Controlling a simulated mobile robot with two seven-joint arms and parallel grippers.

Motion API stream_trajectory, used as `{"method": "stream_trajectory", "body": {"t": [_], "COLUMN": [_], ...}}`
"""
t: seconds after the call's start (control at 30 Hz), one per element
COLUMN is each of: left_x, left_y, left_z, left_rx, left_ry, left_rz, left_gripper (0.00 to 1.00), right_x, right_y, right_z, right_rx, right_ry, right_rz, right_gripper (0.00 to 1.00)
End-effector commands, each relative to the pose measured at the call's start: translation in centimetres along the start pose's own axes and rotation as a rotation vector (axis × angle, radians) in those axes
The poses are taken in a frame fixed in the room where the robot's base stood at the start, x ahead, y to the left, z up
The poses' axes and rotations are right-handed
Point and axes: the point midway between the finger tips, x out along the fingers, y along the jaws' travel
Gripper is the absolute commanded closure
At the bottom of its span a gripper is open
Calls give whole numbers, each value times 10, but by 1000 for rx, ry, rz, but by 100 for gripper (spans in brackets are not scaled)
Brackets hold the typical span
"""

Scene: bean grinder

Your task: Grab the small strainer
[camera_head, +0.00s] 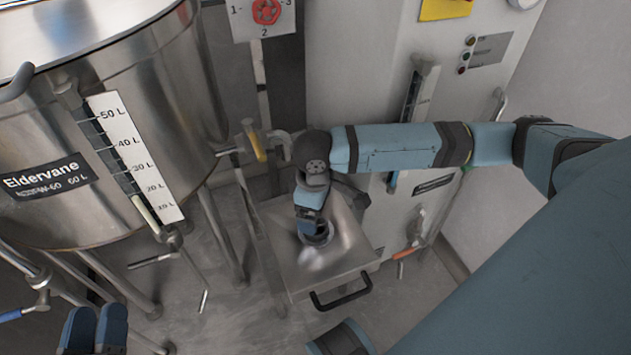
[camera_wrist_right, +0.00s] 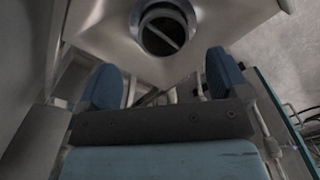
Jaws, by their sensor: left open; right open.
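I cannot pick out a small strainer for certain in either view. A steel hopper tray (camera_head: 350,250) with a round opening lies under my right arm in the head view. The right wrist view shows the round dark opening (camera_wrist_right: 165,28) with a bar across it, beyond my fingertips. My right gripper (camera_wrist_right: 163,80) is open, its two blue fingers wide apart with nothing seen held between them. In the head view my right wrist hides most of the opening. My left gripper (camera_head: 95,330) is open at the bottom left corner, away from the tray.
A large steel kettle (camera_head: 110,170) with a litre scale stands on legs at the left. A yellow-handled valve (camera_head: 255,142) sits between it and the tray. A white cabinet (camera_head: 370,60) stands behind. The tray has a black handle (camera_head: 342,298) at its front.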

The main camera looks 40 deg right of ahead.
Motion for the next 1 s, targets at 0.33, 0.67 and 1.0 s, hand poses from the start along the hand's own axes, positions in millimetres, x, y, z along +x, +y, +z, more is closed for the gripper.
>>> {"method": "stream_trajectory", "body": {"t": [0.33, 0.67, 1.0], "left_x": [-2, -3, -3], "left_y": [-7, -8, -8], "left_z": [45, 53, 53], "left_rx": [-4, -7, -7], "left_ry": [-136, -181, -180], "left_rz": [12, 16, 16], "left_gripper": [60, 60, 60], "right_x": [46, 56, 56], "right_y": [-5, -5, -5], "right_z": [6, 6, 6], "right_rx": [0, -1, -1], "right_ry": [1, 2, 2], "right_rz": [0, 0, 0], "right_gripper": [7, 7, 62]}}
